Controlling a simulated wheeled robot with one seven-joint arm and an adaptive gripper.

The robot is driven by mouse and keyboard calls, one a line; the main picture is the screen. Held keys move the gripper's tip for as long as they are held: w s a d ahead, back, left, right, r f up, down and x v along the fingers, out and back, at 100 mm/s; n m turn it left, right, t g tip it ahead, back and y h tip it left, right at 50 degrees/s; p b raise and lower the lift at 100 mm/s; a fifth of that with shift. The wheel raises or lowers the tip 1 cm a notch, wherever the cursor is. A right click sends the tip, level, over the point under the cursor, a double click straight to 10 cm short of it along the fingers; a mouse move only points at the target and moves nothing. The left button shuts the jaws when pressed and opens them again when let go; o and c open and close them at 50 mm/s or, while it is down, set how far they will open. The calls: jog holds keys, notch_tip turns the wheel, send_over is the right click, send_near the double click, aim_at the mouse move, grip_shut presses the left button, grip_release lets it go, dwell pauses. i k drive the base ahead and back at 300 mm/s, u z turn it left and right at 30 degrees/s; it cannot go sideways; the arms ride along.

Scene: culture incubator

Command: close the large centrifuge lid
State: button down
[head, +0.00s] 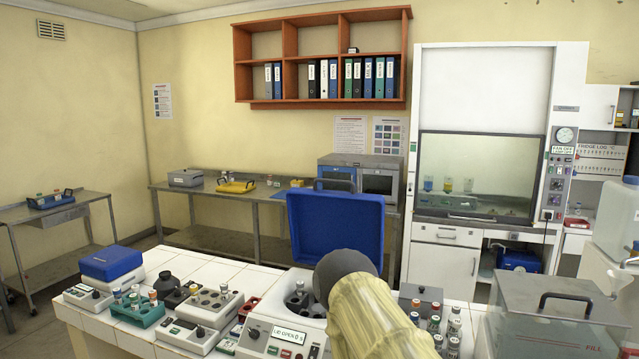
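The large centrifuge (262,338) stands on the white-tiled bench in the lower middle of the head view. Its blue lid (335,222) is open and stands upright at the back, with a dark handle at its top edge. The rotor bowl (303,297) shows below the lid, partly covered by my arm. My arm, in a yellowish sleeve with a dark grey rounded end, reaches up in front of the centrifuge's right side. It overlaps the lid's lower right corner in the picture; I cannot tell whether they touch. My gripper's fingers are not visible.
Small instruments and a green tube rack (138,308) crowd the bench to the left. Several capped bottles (434,322) stand close on the right, beside a clear box (553,310) with a black handle. A steel table (262,194) and a fume hood (482,172) stand behind.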

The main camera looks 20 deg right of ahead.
aim_at(321, 222)
jog(key=u, duration=1.85)
jog(key=k, duration=0.9)
jog(key=z, duration=2.1)
jog(key=i, duration=0.15)
jog(key=u, duration=0.05)
